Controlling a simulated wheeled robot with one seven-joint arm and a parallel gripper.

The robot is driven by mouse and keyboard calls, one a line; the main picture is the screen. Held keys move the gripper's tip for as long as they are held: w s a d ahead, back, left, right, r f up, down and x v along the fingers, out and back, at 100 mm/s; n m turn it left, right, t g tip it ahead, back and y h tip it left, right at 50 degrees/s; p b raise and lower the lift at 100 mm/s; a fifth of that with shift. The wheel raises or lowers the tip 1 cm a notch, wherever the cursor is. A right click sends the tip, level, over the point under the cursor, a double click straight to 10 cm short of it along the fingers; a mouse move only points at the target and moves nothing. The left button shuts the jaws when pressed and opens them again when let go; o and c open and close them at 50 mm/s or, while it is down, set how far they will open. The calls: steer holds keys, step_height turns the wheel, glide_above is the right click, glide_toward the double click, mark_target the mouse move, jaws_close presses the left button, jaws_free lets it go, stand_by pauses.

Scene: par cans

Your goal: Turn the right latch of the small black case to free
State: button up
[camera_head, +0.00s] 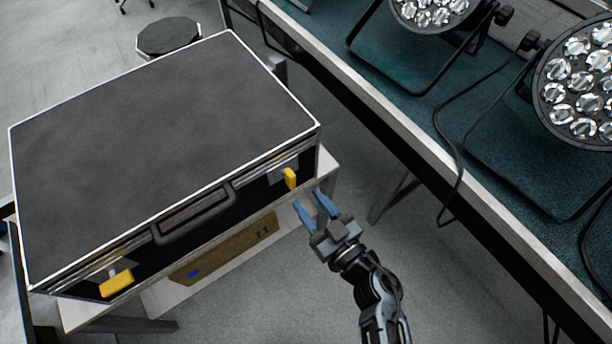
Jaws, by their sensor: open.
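The black case (165,130) with silver edges lies closed on a pale stand, its front facing me. A dark handle (194,213) is in the middle of its front. The right latch (290,178) is yellow and stands roughly upright near the right front corner. The left latch (117,283) is yellow and lies tilted, closer to level. My gripper (313,206) has blue fingers, is open and empty, and points toward the right latch from just below and to its right. I see a small gap between the fingers and the latch.
A cardboard box (228,248) shows below the case. On the right, a teal-topped table (480,170) with a pale edge holds par cans (577,85) and a hanging cable (447,150). A dark stool (168,36) stands behind the case. Grey floor is clear in front.

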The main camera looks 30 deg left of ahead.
mark_target(293, 183)
steer(key=x, duration=0.6)
steer(key=shift+w+a+b, duration=0.1)
steer(key=shift+a+b, duration=0.1)
steer(key=shift+b, duration=0.1)
steer(key=shift+c, duration=0.3)
steer(key=shift+r, duration=0.1)
jaws_close()
